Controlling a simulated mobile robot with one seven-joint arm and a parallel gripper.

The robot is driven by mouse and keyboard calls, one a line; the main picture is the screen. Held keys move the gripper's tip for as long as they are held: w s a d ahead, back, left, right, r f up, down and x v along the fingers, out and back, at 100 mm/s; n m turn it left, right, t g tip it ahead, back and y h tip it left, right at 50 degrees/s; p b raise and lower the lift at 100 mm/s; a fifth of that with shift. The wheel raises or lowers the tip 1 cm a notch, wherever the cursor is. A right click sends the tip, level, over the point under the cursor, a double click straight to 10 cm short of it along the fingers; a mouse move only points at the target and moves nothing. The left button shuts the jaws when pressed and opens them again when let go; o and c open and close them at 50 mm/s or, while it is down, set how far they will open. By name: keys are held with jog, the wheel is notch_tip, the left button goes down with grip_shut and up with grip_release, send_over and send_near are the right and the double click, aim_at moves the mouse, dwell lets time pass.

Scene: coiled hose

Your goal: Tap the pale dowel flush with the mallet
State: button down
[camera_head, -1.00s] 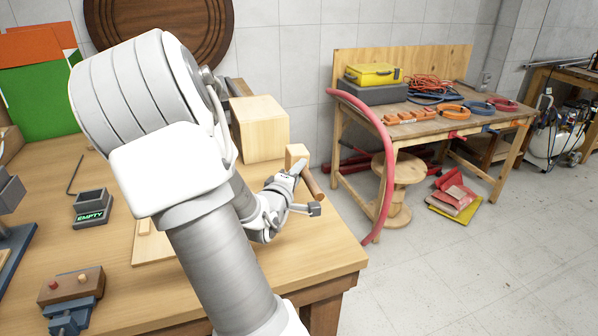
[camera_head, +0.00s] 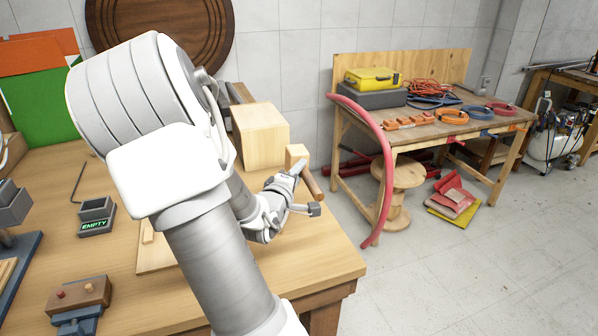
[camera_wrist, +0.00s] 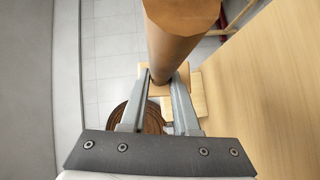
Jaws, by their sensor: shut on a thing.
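My gripper (camera_head: 293,172) is shut on the mallet, above the far right part of the workbench. The mallet's pale wooden head (camera_head: 297,155) and brown handle (camera_head: 314,186) show beyond the fingers. In the wrist view the round brown handle (camera_wrist: 178,45) runs between the two fingers (camera_wrist: 162,95), with pale wood behind them. A brown block (camera_head: 92,298) sits in a blue vise (camera_head: 77,322) at the near left. A small pale dowel (camera_head: 88,287) and a red peg (camera_head: 60,294) stick up from its top. The gripper is far to the right of the block.
A large pale wooden block (camera_head: 260,138) stands at the back of the workbench. A grey holder marked "EMPTY" (camera_head: 96,213) stands at left. A pale board (camera_head: 152,258) lies partly behind my arm. A red hose (camera_head: 386,150) hangs from another bench at right.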

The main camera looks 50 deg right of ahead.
notch_tip(320, 180, up, 6)
jog(key=p, duration=0.5)
jog(key=shift+s, duration=0.1)
dwell(1.6)
